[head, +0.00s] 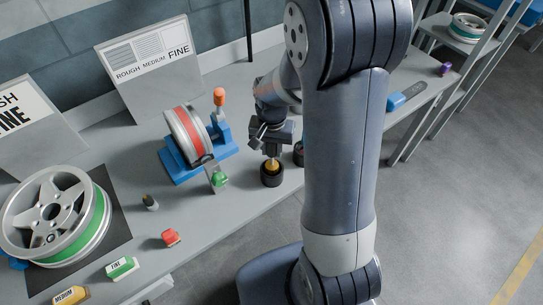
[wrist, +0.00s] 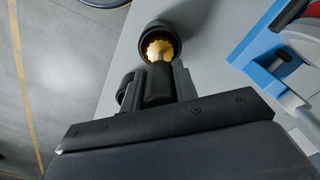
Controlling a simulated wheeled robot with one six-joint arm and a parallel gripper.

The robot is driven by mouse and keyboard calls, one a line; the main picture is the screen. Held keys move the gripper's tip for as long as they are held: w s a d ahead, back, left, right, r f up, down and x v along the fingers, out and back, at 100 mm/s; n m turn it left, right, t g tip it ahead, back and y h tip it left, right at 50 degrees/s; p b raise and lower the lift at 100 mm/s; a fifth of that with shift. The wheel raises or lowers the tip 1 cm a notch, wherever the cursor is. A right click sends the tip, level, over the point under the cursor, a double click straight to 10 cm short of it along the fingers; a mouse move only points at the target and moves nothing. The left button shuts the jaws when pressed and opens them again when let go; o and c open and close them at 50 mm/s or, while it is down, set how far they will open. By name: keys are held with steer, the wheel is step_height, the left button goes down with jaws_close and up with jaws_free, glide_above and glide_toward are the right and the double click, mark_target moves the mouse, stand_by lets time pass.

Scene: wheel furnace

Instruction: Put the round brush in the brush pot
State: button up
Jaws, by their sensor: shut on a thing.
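The round brush has golden bristles (head: 271,164) and a dark handle. My gripper (head: 271,148) is shut on it and holds it upright, bristles down. The brush pot (head: 271,180) is a black round cup on the grey bench, right below my gripper. In the wrist view my gripper's fingers (wrist: 160,78) are around the dark handle, and the golden bristles (wrist: 160,48) show in the mouth of the black pot (wrist: 154,27). The bristles are at or inside the rim; I cannot tell how deep, or whether they touch the bottom.
Another dark round pot (head: 299,153) stands close to the right, partly hidden by my arm. A red-banded wheel on a blue stand (head: 185,172) and a green-bodied tool (head: 219,180) stand to the left. A green-banded wheel (head: 98,222) and small labelled blocks lie at the front left.

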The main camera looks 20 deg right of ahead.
mark_target(272, 157)
steer(key=shift+f, duration=2.1)
steer(key=shift+f, duration=0.2)
steer(key=o, duration=1)
steer(key=shift+r, duration=0.1)
steer(key=shift+r, duration=0.1)
step_height(272, 157, up, 12)
steer(key=shift+r, duration=0.1)
